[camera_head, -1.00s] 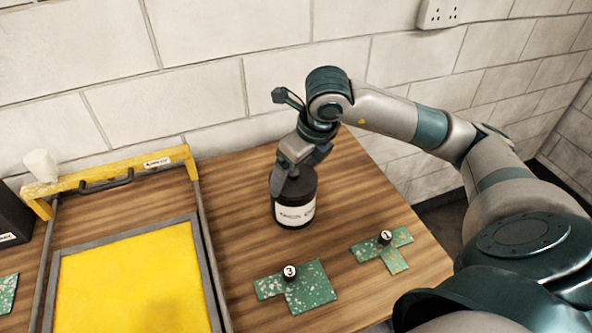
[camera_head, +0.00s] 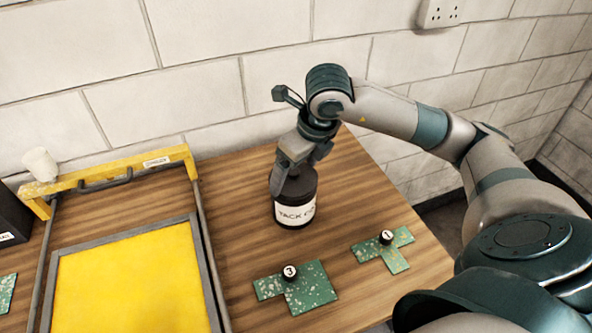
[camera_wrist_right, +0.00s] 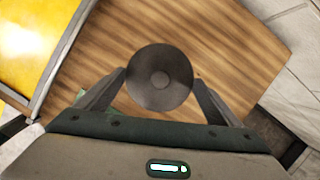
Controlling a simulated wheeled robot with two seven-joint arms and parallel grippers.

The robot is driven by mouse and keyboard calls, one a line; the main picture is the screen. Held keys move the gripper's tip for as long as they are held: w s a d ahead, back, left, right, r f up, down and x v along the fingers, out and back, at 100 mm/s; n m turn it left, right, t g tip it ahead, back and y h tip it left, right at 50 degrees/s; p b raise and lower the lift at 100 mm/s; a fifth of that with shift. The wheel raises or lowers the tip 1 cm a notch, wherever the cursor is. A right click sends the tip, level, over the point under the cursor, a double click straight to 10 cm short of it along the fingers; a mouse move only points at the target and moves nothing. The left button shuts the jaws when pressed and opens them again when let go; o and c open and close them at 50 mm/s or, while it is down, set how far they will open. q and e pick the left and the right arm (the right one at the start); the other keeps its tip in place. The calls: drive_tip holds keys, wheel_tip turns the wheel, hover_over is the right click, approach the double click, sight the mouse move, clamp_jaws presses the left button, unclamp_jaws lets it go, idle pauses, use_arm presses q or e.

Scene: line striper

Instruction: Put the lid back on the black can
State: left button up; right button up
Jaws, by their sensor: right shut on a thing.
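The black can (camera_head: 295,213) stands upright on the wooden table, with a white label on its front reading "TACK CO" in part. My right gripper (camera_head: 290,172) points down at the can's top. In the right wrist view the round dark lid (camera_wrist_right: 160,78), with a small raised centre, sits between the two fingers of the right gripper (camera_wrist_right: 160,80), which is shut on its sides. The lid hides the can below it there. In the head view the gripper partly covers the lid, and I see no clear gap between lid and can. My left gripper is out of view.
Two green speckled plates with black numbered knobs, 3 (camera_head: 297,287) and 1 (camera_head: 384,249), lie in front of the can. A yellow frame (camera_head: 120,176) with a grey-edged yellow panel stands left, a white cup (camera_head: 41,166) at its corner. A block wall is close behind.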

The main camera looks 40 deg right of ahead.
drive_tip(key=shift+f+b, duration=0.15)
drive_tip(key=shift+b, duration=1)
idle(2.4)
drive_tip(key=o, duration=0.9)
drive_tip(key=shift+r+p, duration=1.8)
drive_tip(key=shift+r, duration=1.75)
clamp_jaws()
drive_tip(key=shift+f, duration=0.15)
